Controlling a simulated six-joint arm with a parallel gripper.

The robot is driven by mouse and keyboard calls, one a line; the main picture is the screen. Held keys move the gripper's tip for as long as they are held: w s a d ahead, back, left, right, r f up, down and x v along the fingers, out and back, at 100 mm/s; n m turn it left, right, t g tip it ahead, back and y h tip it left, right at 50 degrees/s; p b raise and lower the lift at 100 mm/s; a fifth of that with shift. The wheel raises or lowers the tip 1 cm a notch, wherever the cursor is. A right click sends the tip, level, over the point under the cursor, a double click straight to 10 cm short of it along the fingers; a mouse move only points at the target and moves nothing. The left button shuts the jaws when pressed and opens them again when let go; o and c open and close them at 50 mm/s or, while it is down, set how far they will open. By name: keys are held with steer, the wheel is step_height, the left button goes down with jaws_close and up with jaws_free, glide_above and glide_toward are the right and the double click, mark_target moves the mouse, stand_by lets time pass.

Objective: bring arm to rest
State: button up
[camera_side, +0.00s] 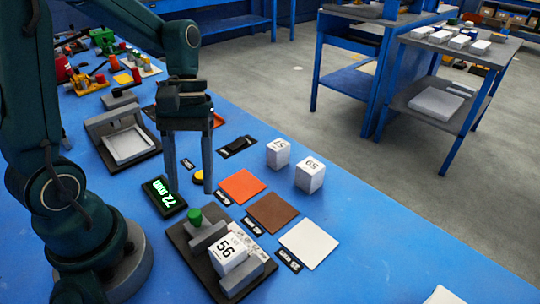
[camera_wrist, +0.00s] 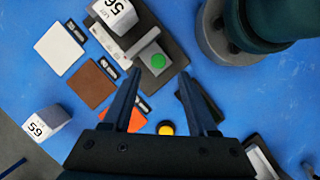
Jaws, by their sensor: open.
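My gripper (camera_side: 189,190) is open and empty, pointing down over the blue bench. Its two fingers also show in the wrist view (camera_wrist: 157,75), apart with nothing between them. In the side view the fingers appear beside a yellow button (camera_side: 199,177) and a black display (camera_side: 164,196) with green digits. A white block marked 56 (camera_side: 226,254) sits in a grey fixture (camera_side: 244,281) on a dark base, with a green knob (camera_side: 195,218). Two other white numbered blocks, one marked 59 (camera_side: 310,175) and another (camera_side: 278,153), stand on the bench.
An orange square (camera_side: 241,186), a brown square (camera_side: 272,213) and a white square (camera_side: 309,243) lie flat with black labels. A grey frame with a pale tray (camera_side: 130,145) stands at the left. Several coloured parts crowd the far left. The bench's front right is mostly clear.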

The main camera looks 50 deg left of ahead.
steer(key=shift+r, duration=0.15)
step_height(320, 180, up, 7)
steer(key=s+d+m+t+y, duration=0.1)
steer(key=d+m+t+y, duration=0.1)
steer(key=m+t, duration=0.6)
steer(key=shift+s+m+t+y, duration=0.25)
steer(key=shift+m+t+y, duration=0.15)
steer(key=shift+m+y, duration=0.15)
